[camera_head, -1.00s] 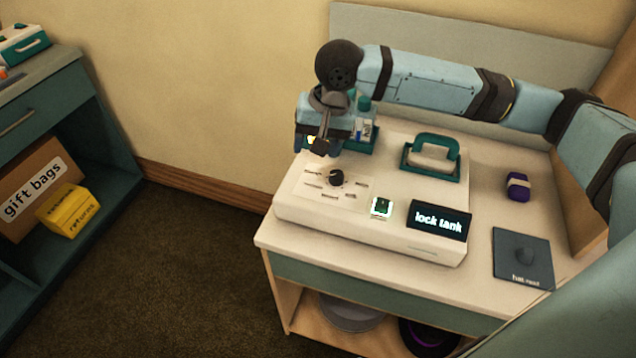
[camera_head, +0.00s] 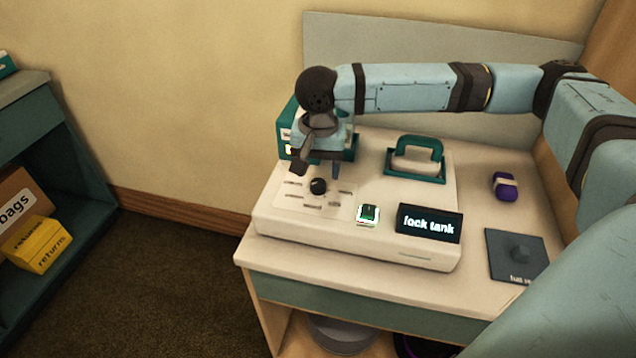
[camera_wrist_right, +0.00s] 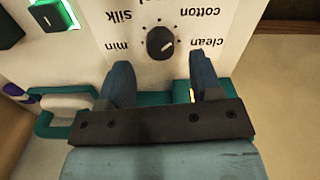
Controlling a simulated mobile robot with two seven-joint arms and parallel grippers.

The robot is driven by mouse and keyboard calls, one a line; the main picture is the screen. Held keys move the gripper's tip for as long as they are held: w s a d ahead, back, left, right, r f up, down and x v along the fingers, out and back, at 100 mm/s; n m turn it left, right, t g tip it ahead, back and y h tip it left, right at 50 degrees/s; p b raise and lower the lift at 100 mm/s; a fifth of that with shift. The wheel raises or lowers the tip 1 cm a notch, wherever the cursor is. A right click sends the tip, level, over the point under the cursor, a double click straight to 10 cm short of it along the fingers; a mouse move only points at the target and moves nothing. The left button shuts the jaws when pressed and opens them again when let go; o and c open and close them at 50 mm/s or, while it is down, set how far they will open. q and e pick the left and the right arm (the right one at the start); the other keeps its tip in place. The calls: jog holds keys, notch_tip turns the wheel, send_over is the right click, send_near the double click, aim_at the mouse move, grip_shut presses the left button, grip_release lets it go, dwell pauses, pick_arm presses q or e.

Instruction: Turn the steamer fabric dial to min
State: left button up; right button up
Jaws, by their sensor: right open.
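The fabric dial is a round black knob (camera_head: 318,186) on the cream steamer's sloped top panel (camera_head: 268,215). In the right wrist view the dial (camera_wrist_right: 160,43) has printed labels around it, including min, silk, cotton and clean, which read upside down. A pale mark shows on the knob, but its exact setting is hard to tell. My right gripper (camera_head: 318,168) is open and empty, just above and behind the dial. In the right wrist view its two blue fingers (camera_wrist_right: 161,78) are spread, with the dial beyond the gap between them. My left gripper is out of view.
The steamer has a lit green switch (camera_head: 368,215), a display reading "lock tank" (camera_head: 430,223) and a teal-handled tank (camera_head: 416,158). A teal box (camera_head: 287,130) stands behind the gripper. A purple item (camera_head: 504,186) and a dark mat (camera_head: 508,268) lie to the right.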

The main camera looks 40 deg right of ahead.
aim_at(318, 182)
notch_tip(318, 182, down, 3)
jog(key=shift+r, duration=0.2)
jog(key=shift+f, duration=0.5)
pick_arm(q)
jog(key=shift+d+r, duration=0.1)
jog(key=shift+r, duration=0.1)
